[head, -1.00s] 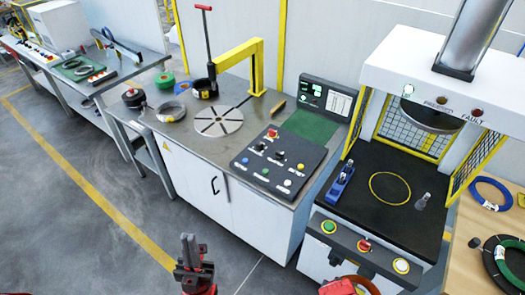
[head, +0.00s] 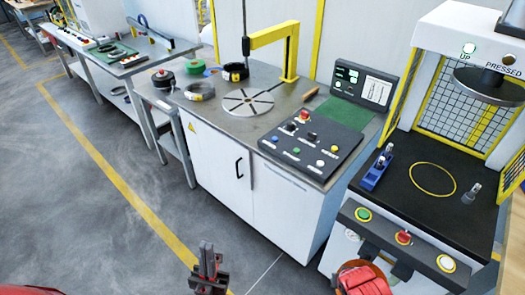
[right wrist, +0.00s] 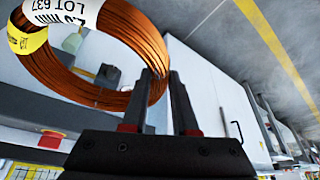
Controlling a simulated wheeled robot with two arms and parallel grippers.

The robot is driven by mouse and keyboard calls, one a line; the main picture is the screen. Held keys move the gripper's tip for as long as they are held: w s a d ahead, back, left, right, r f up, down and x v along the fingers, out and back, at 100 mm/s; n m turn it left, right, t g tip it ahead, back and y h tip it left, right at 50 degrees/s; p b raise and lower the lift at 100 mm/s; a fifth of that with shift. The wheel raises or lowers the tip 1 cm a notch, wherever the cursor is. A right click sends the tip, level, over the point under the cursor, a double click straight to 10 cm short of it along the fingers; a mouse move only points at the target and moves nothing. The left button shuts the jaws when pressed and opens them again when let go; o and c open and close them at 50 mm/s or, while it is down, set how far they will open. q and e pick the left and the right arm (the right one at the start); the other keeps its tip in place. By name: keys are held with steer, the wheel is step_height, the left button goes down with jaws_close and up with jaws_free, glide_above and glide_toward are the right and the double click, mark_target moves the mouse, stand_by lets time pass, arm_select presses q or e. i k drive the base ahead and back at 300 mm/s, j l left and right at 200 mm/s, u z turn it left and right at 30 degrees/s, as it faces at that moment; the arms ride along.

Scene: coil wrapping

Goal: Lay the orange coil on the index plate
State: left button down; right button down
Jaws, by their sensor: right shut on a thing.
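The index plate (head: 248,102) is a round, pale, slotted disc set in the steel bench top, with nothing lying on it. The orange coil (right wrist: 97,92) shows large in the right wrist view, with a white LOT 637 label and a yellow tag. My right gripper (right wrist: 164,78) is shut on its edge and holds it off any surface, well away from the plate. In the head view only part of the right arm and some orange show at the bottom edge. My left gripper (head: 207,252) is shut and empty, low in front of the bench.
A grey coil (head: 200,91) lies left of the plate. A button panel (head: 312,140) is at the front right, and a press (head: 430,195) stands further right.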

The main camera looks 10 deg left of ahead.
mark_target(248, 101)
steer(key=i+j, duration=0.15)
steer(key=j, duration=0.25)
steer(key=i+j+z, duration=0.1)
steer(key=j, duration=0.3)
steer(key=i+j, duration=0.15)
steer(key=j, duration=0.3)
steer(key=i+j+z, duration=0.1)
steer(key=j, duration=0.3)
